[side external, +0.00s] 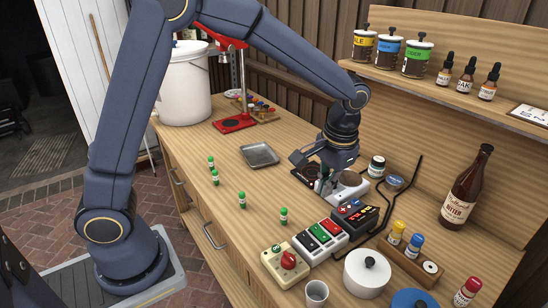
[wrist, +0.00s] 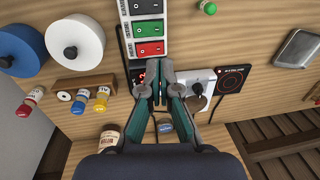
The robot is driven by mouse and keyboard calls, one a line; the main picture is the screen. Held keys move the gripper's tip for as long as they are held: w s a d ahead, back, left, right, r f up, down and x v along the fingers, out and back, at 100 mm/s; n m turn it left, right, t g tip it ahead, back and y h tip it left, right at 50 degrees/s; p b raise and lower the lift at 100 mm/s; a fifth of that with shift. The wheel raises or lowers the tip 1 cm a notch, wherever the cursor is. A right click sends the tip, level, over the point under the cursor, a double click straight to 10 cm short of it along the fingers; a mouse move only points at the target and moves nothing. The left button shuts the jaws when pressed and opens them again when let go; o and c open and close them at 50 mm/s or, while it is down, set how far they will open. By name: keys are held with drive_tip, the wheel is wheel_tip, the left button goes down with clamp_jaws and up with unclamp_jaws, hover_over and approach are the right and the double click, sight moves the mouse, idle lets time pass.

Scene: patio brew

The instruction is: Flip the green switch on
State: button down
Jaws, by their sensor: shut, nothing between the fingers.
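The white switch panel (side external: 323,252) stands on the wooden bench and carries black, red and green rocker switches in a row. The panel also shows at the top of the wrist view (wrist: 169,37). My gripper (wrist: 157,98) is shut and empty. Its fingers point down beside the black display box (side external: 362,216), short of the switch panel, and partly hide that box in the wrist view.
A wooden vial rack (side external: 410,261) and a brown bottle (side external: 466,188) are to the right.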

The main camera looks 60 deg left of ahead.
sight(314, 226)
drive_tip(key=f, duration=0.4)
drive_tip(key=a+f, duration=0.1)
drive_tip(key=f, duration=0.6)
drive_tip(key=shift+a+f, duration=0.25)
drive_tip(key=shift+f, duration=0.05)
drive_tip(key=shift+a+f, duration=0.15)
drive_tip(key=shift+f, duration=0.2)
drive_tip(key=shift+d+r, duration=0.35)
drive_tip(key=shift+d, duration=0.4)
